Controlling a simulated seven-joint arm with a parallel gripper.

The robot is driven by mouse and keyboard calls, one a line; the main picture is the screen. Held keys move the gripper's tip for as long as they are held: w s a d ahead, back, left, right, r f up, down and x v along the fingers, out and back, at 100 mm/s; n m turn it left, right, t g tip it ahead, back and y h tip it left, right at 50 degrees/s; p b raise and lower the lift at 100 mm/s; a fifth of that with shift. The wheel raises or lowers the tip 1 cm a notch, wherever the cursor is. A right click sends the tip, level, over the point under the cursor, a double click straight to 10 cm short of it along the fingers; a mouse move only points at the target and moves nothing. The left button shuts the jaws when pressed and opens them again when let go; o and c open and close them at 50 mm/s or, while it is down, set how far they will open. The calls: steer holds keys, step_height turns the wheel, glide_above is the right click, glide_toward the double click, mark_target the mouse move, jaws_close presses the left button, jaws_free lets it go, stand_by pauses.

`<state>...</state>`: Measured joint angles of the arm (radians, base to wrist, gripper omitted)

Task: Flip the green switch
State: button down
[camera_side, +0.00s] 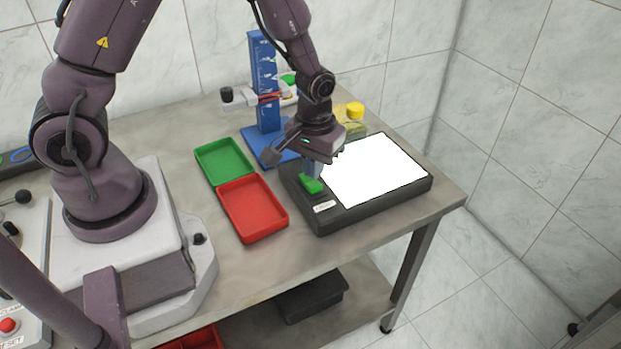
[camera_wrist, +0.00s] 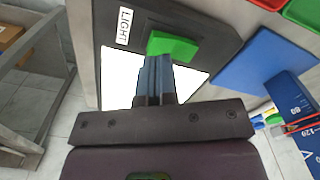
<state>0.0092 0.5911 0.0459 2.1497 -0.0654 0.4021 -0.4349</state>
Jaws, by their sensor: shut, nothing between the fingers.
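The green switch (camera_side: 312,185) sits on the left end of the black light box (camera_side: 385,208), beside its bright white panel (camera_side: 372,168). A white label (camera_side: 324,206) lies near the switch. In the wrist view the green switch (camera_wrist: 173,46) shows just beyond my fingertips, near the label reading LIGHT (camera_wrist: 125,26). My gripper (camera_side: 313,172) is shut and empty, pointing down right at the switch. In the wrist view the closed fingers of my gripper (camera_wrist: 158,60) overlap the switch's near edge; I cannot tell whether they touch it.
A green tray (camera_side: 224,160) and a red tray (camera_side: 252,209) lie left of the light box. A blue stand (camera_side: 266,90) with a scale rises behind. The table (camera_side: 180,140) has bare room around the trays.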

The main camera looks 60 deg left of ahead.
mark_target(313, 185)
steer(key=shift+f, duration=1.35)
stand_by(0.6)
steer(key=shift+r, duration=3.5)
steer(key=shift+s, duration=0.15)
steer(key=s+r+m+t, duration=0.2)
steer(key=s+r, duration=0.4)
steer(key=r, duration=0.5)
steer(key=s+d+r+m+t, duration=0.1)
steer(key=s+r+m+t, duration=0.2)
steer(key=s+r, duration=0.4)
step_height(313, 185, up, 4)
steer(key=shift+s+r+m+t, duration=0.15)
steer(key=shift+m+t, duration=0.15)
steer(key=shift+m, duration=0.2)
